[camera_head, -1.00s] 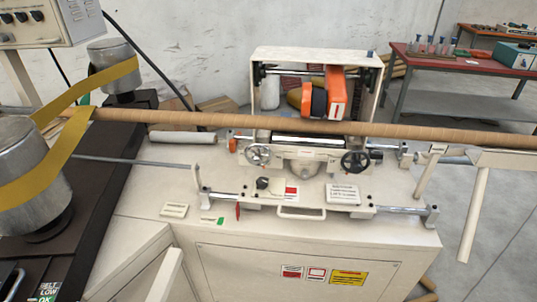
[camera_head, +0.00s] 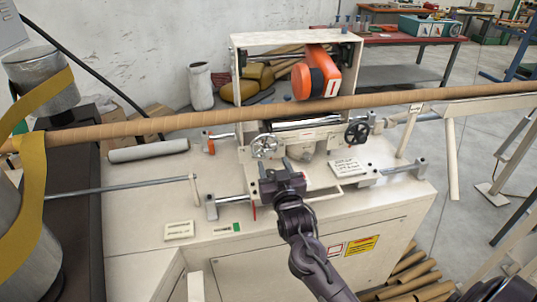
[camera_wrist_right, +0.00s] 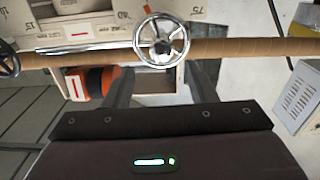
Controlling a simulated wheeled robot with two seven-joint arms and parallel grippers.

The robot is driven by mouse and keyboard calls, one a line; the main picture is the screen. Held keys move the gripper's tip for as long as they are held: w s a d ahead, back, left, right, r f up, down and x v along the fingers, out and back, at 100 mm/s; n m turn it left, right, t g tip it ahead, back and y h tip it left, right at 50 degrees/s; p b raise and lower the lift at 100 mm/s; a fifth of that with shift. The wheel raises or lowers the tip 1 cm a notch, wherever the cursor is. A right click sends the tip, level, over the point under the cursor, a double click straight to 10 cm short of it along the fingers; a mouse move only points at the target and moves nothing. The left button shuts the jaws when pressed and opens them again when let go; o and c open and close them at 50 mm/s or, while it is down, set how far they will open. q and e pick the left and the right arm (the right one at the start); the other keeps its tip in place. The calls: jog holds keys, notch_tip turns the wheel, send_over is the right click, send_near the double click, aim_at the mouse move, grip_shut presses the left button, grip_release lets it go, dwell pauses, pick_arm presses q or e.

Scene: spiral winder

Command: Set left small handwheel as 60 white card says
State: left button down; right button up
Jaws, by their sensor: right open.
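The left small handwheel (camera_head: 264,146) is a pale, spoked metal wheel on the front of the cream carriage. In the right wrist view it shows as a chrome wheel (camera_wrist_right: 161,40), just beyond the fingertips. A black handwheel (camera_head: 357,132) sits to its right. A white card (camera_head: 347,168) lies on the carriage's right side and another (camera_head: 179,230) on the bench at left; their print is too small to read. My right gripper (camera_head: 275,165) is open and empty, in front of and slightly below the left handwheel, apparently apart from it. My left gripper is out of view.
A long brown tube (camera_head: 200,119) runs across above the carriage. An orange-and-black unit (camera_head: 318,75) stands in the frame behind. Chrome rods and a low handle lie near the carriage front. Bare bench top (camera_head: 135,200) shows at left.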

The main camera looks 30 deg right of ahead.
aim_at(268, 153)
jog(key=p+x, duration=0.1)
jog(key=x, duration=0.4)
jog(key=shift+w+a, duration=0.15)
jog(key=shift+w, duration=0.15)
jog(key=shift+w+d, duration=0.2)
jog(key=shift+w, duration=0.25)
jog(key=c, duration=1)
jog(key=shift+o, duration=0.2)
